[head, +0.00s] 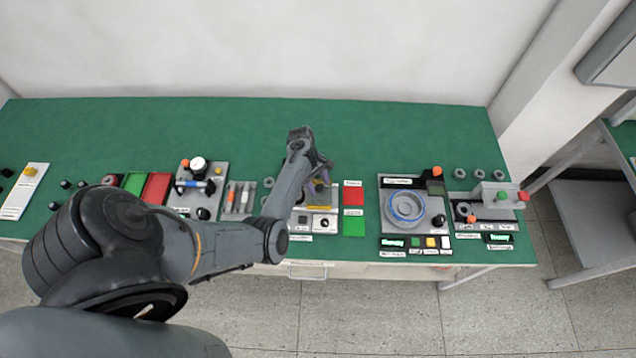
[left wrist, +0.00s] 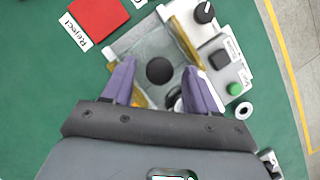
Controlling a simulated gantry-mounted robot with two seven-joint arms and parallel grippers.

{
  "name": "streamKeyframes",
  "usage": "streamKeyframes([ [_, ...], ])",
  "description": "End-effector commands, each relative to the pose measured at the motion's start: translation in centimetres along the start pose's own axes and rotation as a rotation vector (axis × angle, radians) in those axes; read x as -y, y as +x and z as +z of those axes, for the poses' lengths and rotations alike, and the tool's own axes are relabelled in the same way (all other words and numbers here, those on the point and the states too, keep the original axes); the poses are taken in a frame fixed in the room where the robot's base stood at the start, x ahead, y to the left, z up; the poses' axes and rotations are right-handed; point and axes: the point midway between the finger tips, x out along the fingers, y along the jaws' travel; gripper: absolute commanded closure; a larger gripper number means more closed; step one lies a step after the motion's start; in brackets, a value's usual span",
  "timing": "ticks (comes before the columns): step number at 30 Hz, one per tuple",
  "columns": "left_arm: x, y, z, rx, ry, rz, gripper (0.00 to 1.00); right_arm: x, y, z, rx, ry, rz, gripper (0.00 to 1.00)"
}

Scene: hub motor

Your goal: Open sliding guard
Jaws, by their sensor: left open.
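The sliding guard is a clear panel with yellow edges (left wrist: 150,45) on a light grey station, seen in the left wrist view. A round black knob (left wrist: 160,71) shows at the guard. My left gripper (left wrist: 158,78) is open, its purple fingers on either side of the knob in the picture; I cannot tell whether they touch it. In the head view my left gripper (head: 318,188) is over the station, and my arm hides part of the guard. My right gripper is in neither view.
A red reject pad (head: 353,196) and a green pad (head: 354,226) lie right of the station. A fixture with a blue ring (head: 405,207) stands further right. A tool rack (head: 238,198) stands left. The back of the green table (head: 400,125) is clear.

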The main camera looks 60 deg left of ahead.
Motion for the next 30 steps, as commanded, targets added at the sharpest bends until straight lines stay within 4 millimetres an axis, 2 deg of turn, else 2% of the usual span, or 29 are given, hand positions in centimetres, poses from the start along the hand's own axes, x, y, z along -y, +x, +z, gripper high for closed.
streamKeyframes([
  [5,0.0,-0.4,0.0,-0.001,0.0,0.0,0.42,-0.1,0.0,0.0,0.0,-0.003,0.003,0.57],
  [8,0.0,-1.4,-0.1,-0.003,0.0,0.001,0.42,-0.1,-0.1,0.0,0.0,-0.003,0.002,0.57],
  [21,0.0,-8.4,-0.1,-0.002,0.001,0.001,0.42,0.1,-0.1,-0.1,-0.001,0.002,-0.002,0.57],
  [25,0.0,-9.8,-0.1,-0.002,0.0,0.001,0.42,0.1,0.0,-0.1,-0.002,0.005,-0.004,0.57],
  [30,0.0,-10.7,0.0,-0.001,-0.001,0.001,0.42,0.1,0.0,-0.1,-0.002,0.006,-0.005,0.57],
])
